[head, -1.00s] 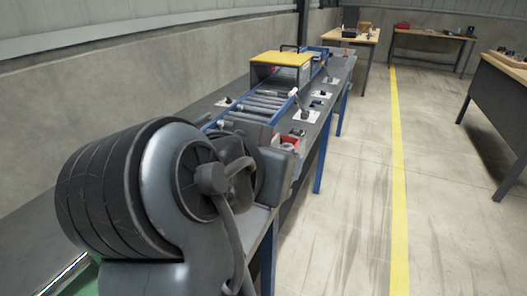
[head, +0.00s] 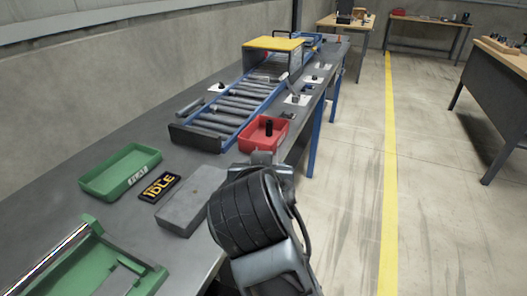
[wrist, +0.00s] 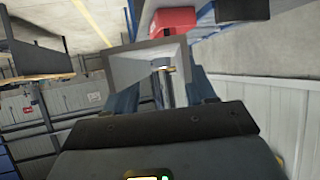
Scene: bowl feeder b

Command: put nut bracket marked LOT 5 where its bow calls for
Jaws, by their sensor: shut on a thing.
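In the wrist view my gripper (wrist: 164,88) is shut on a grey metal piece (wrist: 130,68) with slanted edges, apparently the nut bracket. A shiny round metal part shows between the blue-grey fingers. I cannot read a LOT mark on it or make out its bow. In the head view my arm's dark ribbed joint stands at the bench's front edge, and the fingers and held piece are hidden or too unclear to tell.
A red bin (head: 248,141) holding a black part stands just beyond my arm. A roller conveyor (head: 240,105) runs back to a yellow-topped housing (head: 272,43).

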